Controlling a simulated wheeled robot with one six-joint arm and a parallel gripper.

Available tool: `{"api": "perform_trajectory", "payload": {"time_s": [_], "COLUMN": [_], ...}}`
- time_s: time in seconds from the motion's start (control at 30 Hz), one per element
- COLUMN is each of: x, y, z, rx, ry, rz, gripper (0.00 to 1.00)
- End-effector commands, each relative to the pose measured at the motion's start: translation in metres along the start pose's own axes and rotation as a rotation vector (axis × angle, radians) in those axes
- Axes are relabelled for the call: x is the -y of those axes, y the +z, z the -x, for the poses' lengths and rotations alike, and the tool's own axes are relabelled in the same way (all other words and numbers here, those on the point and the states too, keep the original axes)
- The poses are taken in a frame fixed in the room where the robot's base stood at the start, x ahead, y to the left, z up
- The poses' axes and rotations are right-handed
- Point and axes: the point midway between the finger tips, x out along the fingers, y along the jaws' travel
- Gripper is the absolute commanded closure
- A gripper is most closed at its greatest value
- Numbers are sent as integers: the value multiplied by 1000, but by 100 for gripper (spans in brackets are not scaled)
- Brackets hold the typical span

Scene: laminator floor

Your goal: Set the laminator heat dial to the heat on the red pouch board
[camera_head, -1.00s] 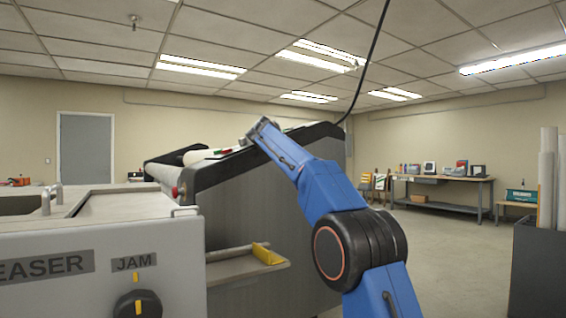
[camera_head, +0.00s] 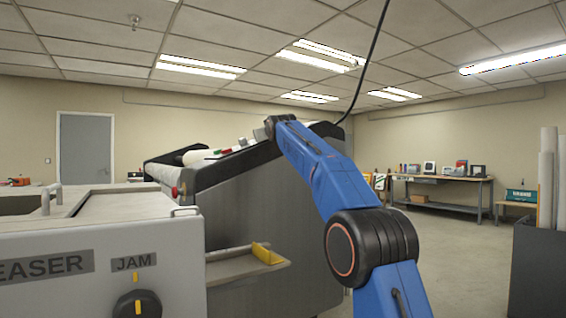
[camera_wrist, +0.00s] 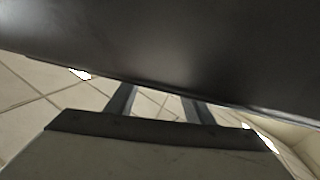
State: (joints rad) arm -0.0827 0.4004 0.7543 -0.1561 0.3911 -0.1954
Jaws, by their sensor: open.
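The laminator (camera_head: 262,205) is the large machine with a dark grey side in the middle of the head view; white rollers and small red and green parts show along its top. A red knob or button (camera_head: 178,191) is on its left end. No heat dial or red pouch board can be made out. My gripper's two fingers (camera_wrist: 159,98) show apart with nothing between them in the wrist view. A smooth dark surface (camera_wrist: 165,40) fills the top of that view, close to the fingertips; contact cannot be told. In the head view my arm's end is above the laminator's far side.
A grey machine (camera_head: 80,262) stands at front left, with a "JAM" label and a black knob (camera_head: 137,304). A tray (camera_head: 235,268) with a yellow block juts from the laminator. A workbench (camera_head: 440,180) is at the back right. Floor between is clear.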

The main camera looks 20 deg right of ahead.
Motion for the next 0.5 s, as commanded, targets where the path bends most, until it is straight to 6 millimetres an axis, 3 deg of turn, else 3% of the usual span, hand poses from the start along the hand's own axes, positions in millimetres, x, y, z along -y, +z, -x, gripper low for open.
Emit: {"api": "perform_trajectory", "payload": {"time_s": [0.5], "x": [-3], "y": [-1], "z": [6], "rx": [-1], "ry": [-88], "rz": [6], "gripper": [52]}}
